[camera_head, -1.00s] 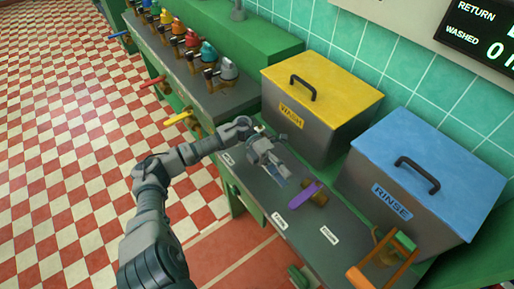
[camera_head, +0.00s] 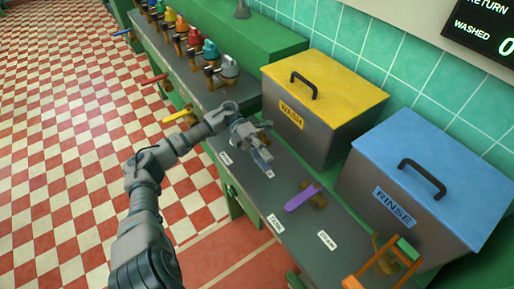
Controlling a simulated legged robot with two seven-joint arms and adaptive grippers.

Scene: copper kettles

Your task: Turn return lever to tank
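The return lever, a purple handle (camera_head: 301,197) on a brass-coloured valve body, lies on the grey counter in front of the tanks. Its handle points to the lower left, towards a small white label (camera_head: 275,224). A second white label (camera_head: 326,240) is to the right of it. The writing on both is too small to read surely. My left gripper (camera_head: 263,157) is above the counter, to the upper left of the lever and apart from it. Its fingers are small and dark, so I cannot tell whether they are open or shut. My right gripper is not in view.
An orange frame with a green grip (camera_head: 408,248) is at lower right. A display (camera_head: 485,30) hangs top right.

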